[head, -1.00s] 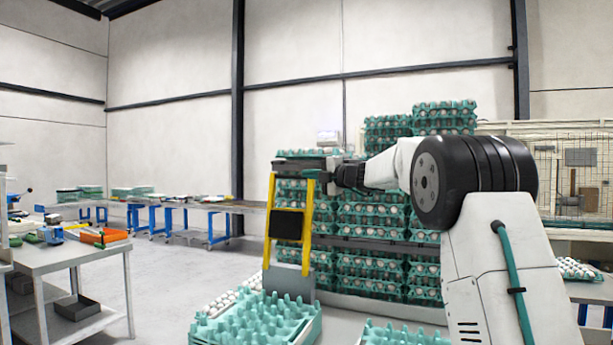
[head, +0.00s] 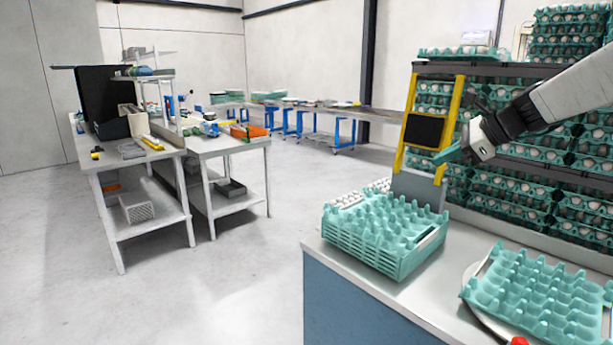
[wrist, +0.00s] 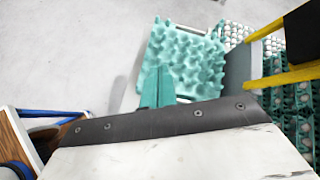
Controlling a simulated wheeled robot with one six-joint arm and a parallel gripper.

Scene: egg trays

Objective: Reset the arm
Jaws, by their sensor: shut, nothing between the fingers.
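My gripper (head: 447,154) is in the head view at the right, at the end of my arm that reaches in from the right edge. Its teal fingers are together and hold nothing. It hangs in the air in front of the yellow-railed stand, above and to the right of a stack of teal egg trays (head: 385,236). In the wrist view my gripper's teal fingers (wrist: 158,88) are closed, with the teal tray stack (wrist: 182,60) beyond them.
The yellow-railed stand (head: 455,115) is close to my gripper. Stacked trays of eggs (head: 510,190) fill racks behind. White workbenches (head: 130,160) stand at the left; open floor lies between.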

